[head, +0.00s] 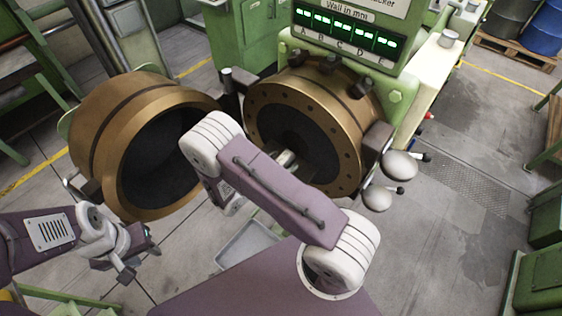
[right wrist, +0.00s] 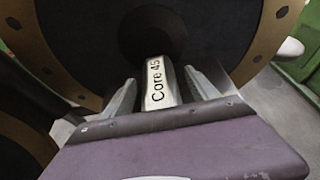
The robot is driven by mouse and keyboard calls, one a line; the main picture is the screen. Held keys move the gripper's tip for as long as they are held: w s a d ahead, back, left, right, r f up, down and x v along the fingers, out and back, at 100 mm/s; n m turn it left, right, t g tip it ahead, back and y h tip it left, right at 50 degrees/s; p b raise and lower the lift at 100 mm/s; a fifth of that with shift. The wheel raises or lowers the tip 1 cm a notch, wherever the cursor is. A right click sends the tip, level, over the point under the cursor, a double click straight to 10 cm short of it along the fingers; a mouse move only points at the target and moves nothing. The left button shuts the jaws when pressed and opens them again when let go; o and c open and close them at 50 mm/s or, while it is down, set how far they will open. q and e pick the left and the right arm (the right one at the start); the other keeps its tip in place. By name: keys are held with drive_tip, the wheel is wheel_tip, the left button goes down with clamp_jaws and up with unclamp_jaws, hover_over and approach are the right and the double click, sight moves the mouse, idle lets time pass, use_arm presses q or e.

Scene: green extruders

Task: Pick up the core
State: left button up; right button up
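The core (right wrist: 160,82), a pale bar labelled "Core 45", sticks out of the dark central bore of the right bronze-rimmed die (head: 352,130). In the right wrist view, my right gripper (right wrist: 165,97) has one finger on each side of the core, with narrow gaps showing, so it is open around it. In the head view my right arm covers much of the die's front, and the gripper (head: 286,160) shows only in part at its face. My left gripper (head: 140,260) is low at the left, apart from the core, with its fingers spread and empty.
A large hollow bronze ring (head: 95,150) stands open at the left, close to my right arm. A green display panel (head: 345,35) is above the die. A grey bin (head: 247,243) lies below.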

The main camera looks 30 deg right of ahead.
sight(281, 160)
clamp_jaws()
drive_tip(key=shift+w+r, duration=0.15)
drive_tip(key=shift+r, duration=0.35)
wheel_tip(281, 160, up, 8)
drive_tip(key=shift+b, duration=1.15)
drive_tip(key=shift+r, duration=0.5)
